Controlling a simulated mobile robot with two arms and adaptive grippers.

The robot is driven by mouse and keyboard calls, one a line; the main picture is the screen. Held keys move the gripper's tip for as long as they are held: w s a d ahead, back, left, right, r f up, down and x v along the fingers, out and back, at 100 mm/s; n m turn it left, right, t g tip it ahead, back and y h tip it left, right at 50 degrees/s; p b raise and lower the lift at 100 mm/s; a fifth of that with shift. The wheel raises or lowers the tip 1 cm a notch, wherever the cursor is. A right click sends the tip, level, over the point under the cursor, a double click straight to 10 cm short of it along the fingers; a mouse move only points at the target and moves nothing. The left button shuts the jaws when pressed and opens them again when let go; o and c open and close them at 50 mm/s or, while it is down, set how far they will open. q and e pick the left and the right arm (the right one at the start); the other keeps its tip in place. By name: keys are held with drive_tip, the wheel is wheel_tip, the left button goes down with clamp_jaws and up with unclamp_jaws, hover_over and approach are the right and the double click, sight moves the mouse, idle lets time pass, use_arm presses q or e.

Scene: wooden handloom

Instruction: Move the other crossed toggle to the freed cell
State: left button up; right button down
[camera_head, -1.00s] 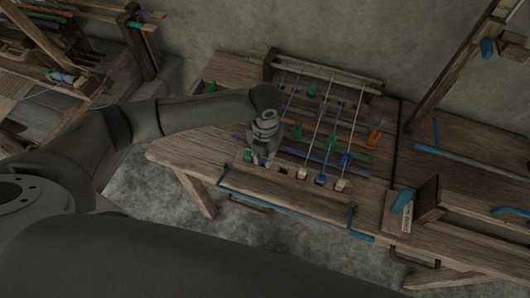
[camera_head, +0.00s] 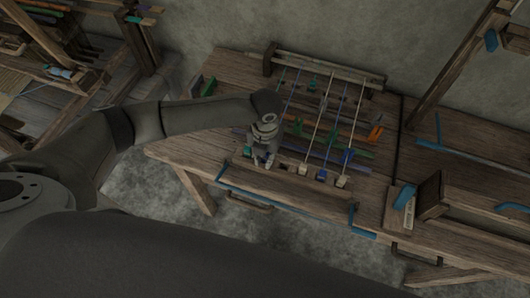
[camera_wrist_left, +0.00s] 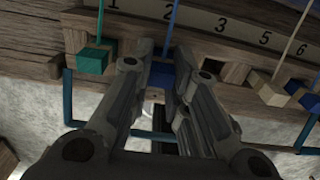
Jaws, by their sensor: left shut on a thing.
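My left gripper (camera_head: 264,162) is at the front bar of the loom, pointing down. In the left wrist view its two fingers are shut on a blue toggle (camera_wrist_left: 162,76) below the number 2, and a blue cord runs up from it. I cannot tell whether this toggle is seated in its cell or lifted. A teal toggle (camera_wrist_left: 95,58) sits at cell 1, left of the fingers. An empty square cell (camera_wrist_left: 237,73) shows to the right, below the number 3. Farther right are a beige toggle (camera_wrist_left: 268,88) and another blue toggle (camera_wrist_left: 302,93). My right gripper is out of view.
The numbered strip (camera_wrist_left: 240,32) runs above the cells. Taut cords cross the wooden bench (camera_head: 190,150) to a rear bar (camera_head: 330,70), with green, orange and blue pieces between. A blue rail (camera_head: 290,207) edges the front. A wooden box (camera_head: 430,197) stands at right.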

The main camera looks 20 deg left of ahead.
use_arm(q)
drive_tip(key=shift+f, duration=0.15)
drive_tip(key=o, duration=0.8)
wheel_tip(320, 180, up, 12)
